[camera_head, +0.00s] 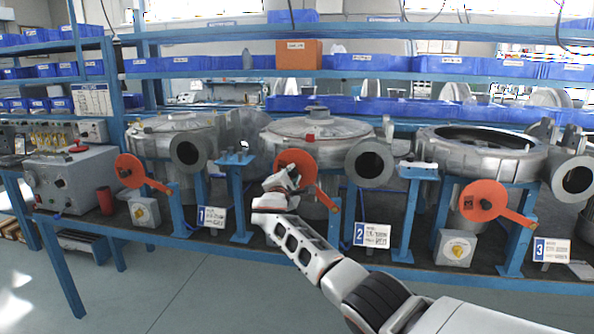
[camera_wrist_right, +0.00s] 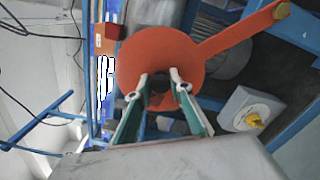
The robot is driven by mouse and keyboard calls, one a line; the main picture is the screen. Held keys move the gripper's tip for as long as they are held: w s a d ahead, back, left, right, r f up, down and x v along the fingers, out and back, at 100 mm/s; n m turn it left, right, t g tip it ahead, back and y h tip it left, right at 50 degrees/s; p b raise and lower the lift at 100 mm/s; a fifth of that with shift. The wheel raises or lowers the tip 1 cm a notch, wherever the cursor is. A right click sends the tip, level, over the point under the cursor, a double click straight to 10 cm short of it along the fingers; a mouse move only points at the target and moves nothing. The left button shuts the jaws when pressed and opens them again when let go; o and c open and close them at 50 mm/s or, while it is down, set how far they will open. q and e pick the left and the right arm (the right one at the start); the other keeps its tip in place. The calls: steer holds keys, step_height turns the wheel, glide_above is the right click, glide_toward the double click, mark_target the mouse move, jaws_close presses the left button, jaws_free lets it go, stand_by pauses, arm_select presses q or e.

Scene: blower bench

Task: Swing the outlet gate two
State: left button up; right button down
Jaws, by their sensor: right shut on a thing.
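Outlet gate two (camera_head: 298,158) is an orange disc with a bar handle in front of the middle blower (camera_head: 330,128). The handle points down and to the right in the head view. In the wrist view the orange disc (camera_wrist_right: 135,55) fills the middle, and its handle runs to the upper right, ending in a yellowish knob (camera_wrist_right: 281,10). My right gripper (camera_head: 288,172) reaches the disc and partly hides it. In the wrist view the right fingertips (camera_wrist_right: 160,77) are at the disc's middle, shut on the gate. The exact contact is hard to see. My left gripper is not in view.
Plate two (camera_head: 372,235) stands at the bench front. Similar orange gates stand left (camera_head: 128,170) and right (camera_head: 483,200). A round grey outlet (camera_head: 370,162) is right of gate two. Blue posts flank it. A grey box with a yellow knob (camera_wrist_right: 250,108) shows in the wrist view.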

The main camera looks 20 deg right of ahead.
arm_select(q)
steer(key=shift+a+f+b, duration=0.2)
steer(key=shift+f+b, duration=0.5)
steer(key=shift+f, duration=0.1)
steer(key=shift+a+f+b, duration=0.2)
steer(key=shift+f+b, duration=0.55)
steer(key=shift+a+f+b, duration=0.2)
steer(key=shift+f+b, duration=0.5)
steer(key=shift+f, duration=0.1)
arm_select(e)
steer(key=w+a+f+n, duration=0.2)
steer(key=a+f+n, duration=0.1)
steer(key=f, duration=0.3)
steer(key=shift+a+n, duration=0.15)
steer(key=shift+n, duration=0.55)
steer(key=c, duration=1.8)
jaws_free()
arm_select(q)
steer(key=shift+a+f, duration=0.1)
arm_select(e)
steer(key=v, duration=1.2)
steer(key=shift+s, duration=0.1)
